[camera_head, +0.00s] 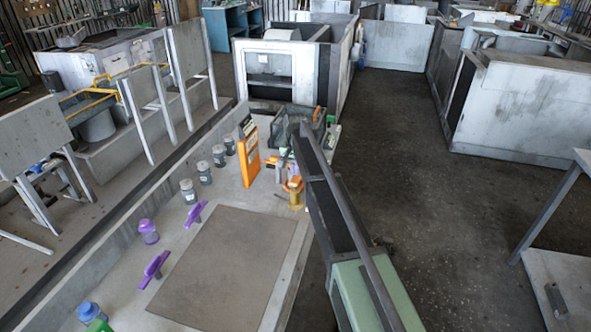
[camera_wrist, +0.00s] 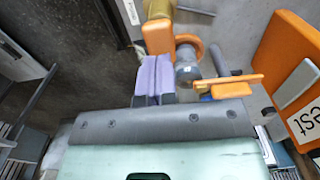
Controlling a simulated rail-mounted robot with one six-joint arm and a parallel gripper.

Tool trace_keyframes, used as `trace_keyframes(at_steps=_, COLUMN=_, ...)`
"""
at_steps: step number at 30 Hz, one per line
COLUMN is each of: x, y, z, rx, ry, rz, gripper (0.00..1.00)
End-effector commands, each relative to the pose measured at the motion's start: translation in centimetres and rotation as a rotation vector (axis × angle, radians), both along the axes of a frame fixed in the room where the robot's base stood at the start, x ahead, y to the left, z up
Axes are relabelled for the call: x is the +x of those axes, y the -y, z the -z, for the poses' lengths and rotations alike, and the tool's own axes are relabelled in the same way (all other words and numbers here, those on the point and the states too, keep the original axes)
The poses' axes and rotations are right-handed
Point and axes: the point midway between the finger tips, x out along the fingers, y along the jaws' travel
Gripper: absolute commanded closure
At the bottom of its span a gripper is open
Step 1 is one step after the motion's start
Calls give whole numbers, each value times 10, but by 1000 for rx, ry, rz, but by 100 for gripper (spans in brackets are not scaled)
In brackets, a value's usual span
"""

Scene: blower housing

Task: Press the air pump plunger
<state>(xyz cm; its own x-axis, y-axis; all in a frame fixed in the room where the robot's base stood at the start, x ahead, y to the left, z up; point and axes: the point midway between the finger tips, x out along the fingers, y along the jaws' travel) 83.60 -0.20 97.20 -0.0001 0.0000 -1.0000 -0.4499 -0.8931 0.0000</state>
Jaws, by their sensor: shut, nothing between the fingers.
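What looks like the air pump, a brass cylinder (camera_head: 296,201) with an orange top (camera_head: 293,184), stands near the right edge of the workbench in the head view. In the wrist view its orange top (camera_wrist: 158,37) and brass part (camera_wrist: 160,8) show just beyond my fingertips. My gripper (camera_wrist: 152,78) is shut and empty, its purple pads pressed together. The fingertips look close to the orange top; I cannot tell if they touch it.
An orange panel (camera_head: 249,156) stands left of the pump; its lettering shows in the wrist view (camera_wrist: 290,75). Several grey jars (camera_head: 189,191) line the bench's left side. Purple-handled items (camera_head: 154,268) lie near a bare brown mat (camera_head: 225,268). A wire basket (camera_head: 305,122) is behind.

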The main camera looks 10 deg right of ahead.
Motion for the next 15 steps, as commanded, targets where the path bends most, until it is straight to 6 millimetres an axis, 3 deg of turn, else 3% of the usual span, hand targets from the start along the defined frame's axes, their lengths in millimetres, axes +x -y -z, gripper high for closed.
trace_keyframes(at_steps=1, x=0, y=0, z=17, rx=0, ry=0, rz=0, gripper=100)
trace_keyframes(at_steps=3, x=0, y=0, z=22, rx=0, ry=0, rz=0, gripper=100)
trace_keyframes(at_steps=15, x=0, y=0, z=23, rx=0, ry=0, rz=0, gripper=100)
